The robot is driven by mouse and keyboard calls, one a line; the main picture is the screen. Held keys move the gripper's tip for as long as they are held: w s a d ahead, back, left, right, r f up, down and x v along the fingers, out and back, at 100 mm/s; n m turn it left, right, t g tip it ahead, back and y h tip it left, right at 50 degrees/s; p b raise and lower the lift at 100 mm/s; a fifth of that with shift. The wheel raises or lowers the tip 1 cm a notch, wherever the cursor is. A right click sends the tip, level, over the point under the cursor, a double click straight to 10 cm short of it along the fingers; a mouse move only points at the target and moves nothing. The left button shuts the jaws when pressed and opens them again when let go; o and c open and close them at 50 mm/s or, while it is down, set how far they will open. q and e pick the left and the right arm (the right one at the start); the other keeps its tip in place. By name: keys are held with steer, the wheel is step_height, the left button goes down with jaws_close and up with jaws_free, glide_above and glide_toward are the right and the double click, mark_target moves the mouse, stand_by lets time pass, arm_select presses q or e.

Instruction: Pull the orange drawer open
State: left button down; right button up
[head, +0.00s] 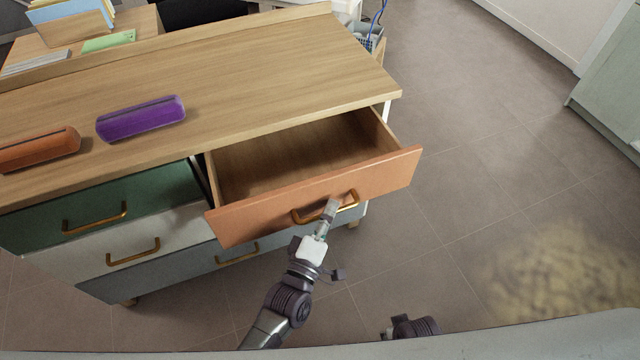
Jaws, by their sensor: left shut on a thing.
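The orange drawer (385,177) is pulled well out of the wooden-topped cabinet, and the inside that shows is empty bare wood. Its brass handle (300,217) is on the front face. My left gripper (332,207) is shut on this handle, with the fingers covering the handle's middle. My right gripper cannot be made out; only a dark piece of my other arm shows at the bottom edge.
A green drawer (90,208), a white drawer (100,254) and a grey-blue drawer (190,269) are closed. A purple case (141,118) and an orange-brown case (38,150) lie on the cabinet top (250,65). The floor (470,190) to the right is clear.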

arm_select(q)
steer(key=shift+s+d+f+p, duration=0.15)
steer(key=shift+s+d, duration=0.15)
steer(key=shift+s, duration=0.6)
steer(key=shift+s+d+r+p, duration=0.1)
steer(key=shift+s+d+p, duration=0.15)
steer(key=shift+s, duration=0.65)
steer(key=shift+s+d+f+p, duration=0.1)
steer(key=shift+s+d, duration=0.2)
steer(key=shift+s, duration=0.6)
arm_select(e)
steer(key=shift+s+d+f, duration=0.1)
steer(key=shift+s+f, duration=0.65)
steer(key=shift+f, duration=0.25)
steer(key=shift+s+d+f, duration=0.1)
steer(key=shift+s+f, duration=0.6)
steer(key=shift+f, duration=0.25)
arm_select(q)
steer(key=c, duration=1.2)
jaws_free()
steer(key=shift+s, duration=0.1)
steer(key=v, duration=1.1)
steer(key=shift+s+a, duration=0.25)
steer(key=shift+s, duration=0.1)
